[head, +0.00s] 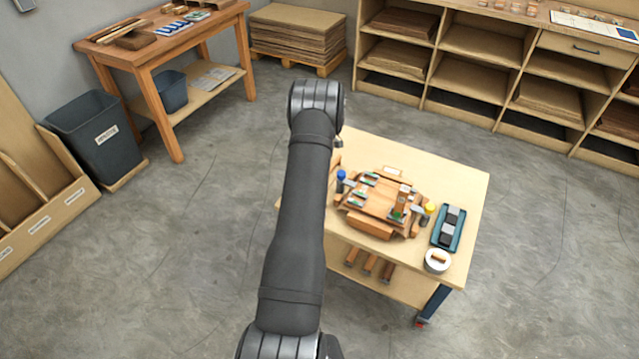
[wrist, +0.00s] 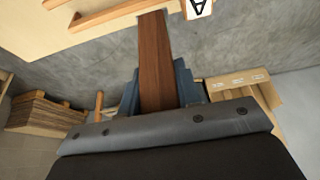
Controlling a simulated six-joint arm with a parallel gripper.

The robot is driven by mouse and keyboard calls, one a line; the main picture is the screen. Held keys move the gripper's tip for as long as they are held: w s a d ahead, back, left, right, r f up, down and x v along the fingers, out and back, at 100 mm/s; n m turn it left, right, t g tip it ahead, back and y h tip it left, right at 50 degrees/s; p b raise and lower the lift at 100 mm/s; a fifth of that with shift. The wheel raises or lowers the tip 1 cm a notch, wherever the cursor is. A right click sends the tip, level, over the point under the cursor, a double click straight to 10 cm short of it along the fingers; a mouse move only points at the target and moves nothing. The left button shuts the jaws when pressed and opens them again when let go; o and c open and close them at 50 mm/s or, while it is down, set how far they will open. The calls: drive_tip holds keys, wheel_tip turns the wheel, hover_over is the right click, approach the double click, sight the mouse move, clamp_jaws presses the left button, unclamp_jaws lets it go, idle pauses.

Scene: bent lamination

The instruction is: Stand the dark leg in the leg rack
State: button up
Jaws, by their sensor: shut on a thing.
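The dark leg (wrist: 153,62) is a long, straight, dark brown wooden bar in the wrist view. My gripper (wrist: 158,88) is shut on it, with one blue-grey finger on each side. The leg sticks out past the fingers toward the top edge of the picture, over the floor and near a pale board edge. In the head view my arm hides the gripper and the leg. I cannot tell for sure which thing is the leg rack.
A pale worktable (head: 460,185) carries a wooden assembly (head: 380,203), a teal tray (head: 437,240) and a white round container (head: 438,262). Several brown bars (head: 368,263) lie on its lower shelf. A white card marked A (wrist: 197,8) is near the leg's far end. Shelving (head: 500,50) stands behind.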

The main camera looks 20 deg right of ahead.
wheel_tip(320, 180, down, 11)
drive_tip(key=d, duration=0.1)
drive_tip(key=shift+s+d+f, duration=0.15)
drive_tip(key=shift+s+d, duration=0.2)
drive_tip(key=shift+f, duration=0.2)
drive_tip(key=o, duration=1.1)
drive_tip(key=v, duration=1.2)
drive_tip(key=shift+r, duration=0.2)
drive_tip(key=shift+f, duration=0.1)
